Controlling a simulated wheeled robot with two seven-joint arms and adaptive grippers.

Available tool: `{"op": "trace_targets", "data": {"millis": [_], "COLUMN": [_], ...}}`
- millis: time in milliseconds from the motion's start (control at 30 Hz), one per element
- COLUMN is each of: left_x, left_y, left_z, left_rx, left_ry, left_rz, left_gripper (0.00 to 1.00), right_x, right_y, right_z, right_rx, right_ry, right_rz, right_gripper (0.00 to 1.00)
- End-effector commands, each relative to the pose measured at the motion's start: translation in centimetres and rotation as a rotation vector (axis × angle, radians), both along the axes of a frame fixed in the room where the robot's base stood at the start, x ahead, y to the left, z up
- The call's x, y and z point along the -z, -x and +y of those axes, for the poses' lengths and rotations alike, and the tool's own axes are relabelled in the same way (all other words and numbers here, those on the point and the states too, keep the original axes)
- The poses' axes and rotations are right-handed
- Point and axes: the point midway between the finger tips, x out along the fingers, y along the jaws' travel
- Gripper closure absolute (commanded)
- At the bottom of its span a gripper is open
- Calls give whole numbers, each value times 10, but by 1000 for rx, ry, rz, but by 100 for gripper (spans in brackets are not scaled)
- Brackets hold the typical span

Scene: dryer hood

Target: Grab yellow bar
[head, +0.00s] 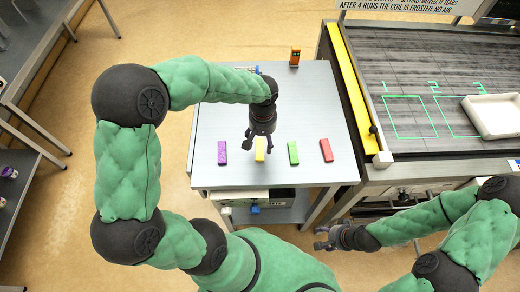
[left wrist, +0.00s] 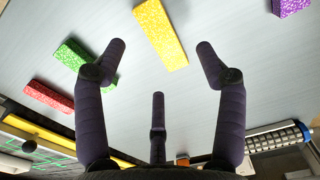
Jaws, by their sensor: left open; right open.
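The yellow bar (head: 260,152) lies on the grey table between a purple bar and a green bar. My left gripper (head: 259,140) is open and points down above the yellow bar, partly hiding its far end. In the left wrist view, the yellow bar (left wrist: 160,36) lies at the top centre, beyond the open fingers (left wrist: 160,52), with nothing between them. My right gripper (head: 328,239) is open and empty, off the table's front right corner.
The purple bar (head: 222,152) is left of the yellow one; the green bar (head: 293,153) and red bar (head: 326,150) are to the right. An orange device (head: 295,57) stands at the table's back. A bench with a white tray (head: 494,114) adjoins on the right.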

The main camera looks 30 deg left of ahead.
Motion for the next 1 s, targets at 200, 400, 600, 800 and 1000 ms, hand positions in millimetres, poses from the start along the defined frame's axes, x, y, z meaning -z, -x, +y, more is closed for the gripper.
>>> {"op": "trace_targets", "data": {"millis": [200, 400, 600, 800, 1000], "left_x": [33, 43, 42, 42, 42], "left_y": [2, 1, 1, 1, 1], "left_z": [0, 0, 0, 0, 0], "left_rx": [2, 0, 1, 1, 1], "left_ry": [0, 0, 0, 0, 0], "left_rz": [4, 0, 1, 1, 1], "left_gripper": [29, 29, 48, 90, 90], "right_x": [6, 7, 7, 7, 7], "right_y": [0, 0, 0, 0, 0], "right_z": [0, 0, 0, 0, 0], "right_rx": [0, 0, 0, 0, 0], "right_ry": [0, 0, 0, 0, 0], "right_rz": [0, 0, 0, 0, 0], "right_gripper": [42, 42, 42, 42, 42]}}
